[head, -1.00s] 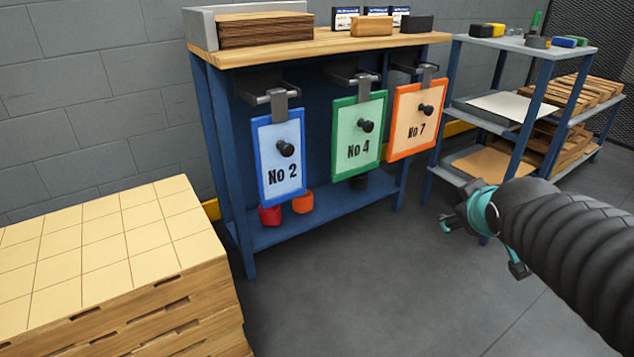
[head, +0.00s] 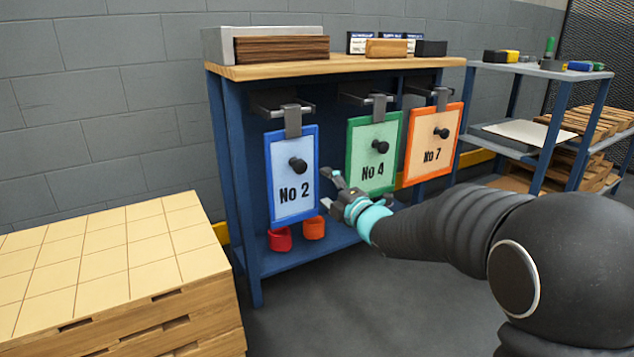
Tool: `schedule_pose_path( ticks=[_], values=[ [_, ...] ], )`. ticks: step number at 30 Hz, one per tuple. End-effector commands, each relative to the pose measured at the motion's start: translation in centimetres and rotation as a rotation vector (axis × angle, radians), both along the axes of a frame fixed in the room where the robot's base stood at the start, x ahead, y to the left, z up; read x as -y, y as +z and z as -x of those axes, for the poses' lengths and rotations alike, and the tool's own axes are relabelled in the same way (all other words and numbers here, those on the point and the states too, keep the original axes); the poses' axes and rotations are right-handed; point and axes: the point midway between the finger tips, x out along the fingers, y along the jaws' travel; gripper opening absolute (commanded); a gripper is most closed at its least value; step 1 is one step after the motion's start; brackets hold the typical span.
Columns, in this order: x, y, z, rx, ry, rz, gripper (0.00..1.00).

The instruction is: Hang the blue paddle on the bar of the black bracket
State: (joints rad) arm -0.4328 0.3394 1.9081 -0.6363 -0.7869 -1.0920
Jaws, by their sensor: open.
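The blue paddle (head: 292,205), marked No 2 with a black knob (head: 298,165), is upright at the left of the workbench's front. Its grey hook (head: 292,122) meets the bar of the dark bracket (head: 268,103) under the bench top, and it appears to hang there. My gripper (head: 329,190) is open and empty. It is just right of the blue paddle's lower half in the picture, apart from the knob. Its depth relative to the paddle is hard to tell. The hook's contact with the bar is too small to see clearly.
A green paddle (head: 373,155) and an orange paddle (head: 433,140) hang to the right on similar brackets. Red (head: 280,239) and orange (head: 313,228) round things sit on the lower shelf (head: 270,262). A wooden stack (head: 110,260) stands front left. Grey floor lies between.

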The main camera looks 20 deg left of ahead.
Motion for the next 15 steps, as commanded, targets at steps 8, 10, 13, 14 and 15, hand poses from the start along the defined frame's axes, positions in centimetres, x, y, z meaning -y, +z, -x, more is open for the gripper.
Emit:
schedule_pose_path(
  ticks=[8,10,13,14,15],
  values=[
    [-1.6,0.3,-1.4,-0.003,-0.001,0.0,0.75],
    [-2.1,0.3,-1.8,-0.003,-0.001,0.001,0.75],
    [-2.7,0.3,-2.3,-0.004,-0.002,0.0,0.75],
    [-2.9,0.3,-2.5,-0.004,-0.002,0.0,0.75],
    [-3.1,0.2,-2.7,-0.005,-0.002,0.001,0.75]
  ],
)
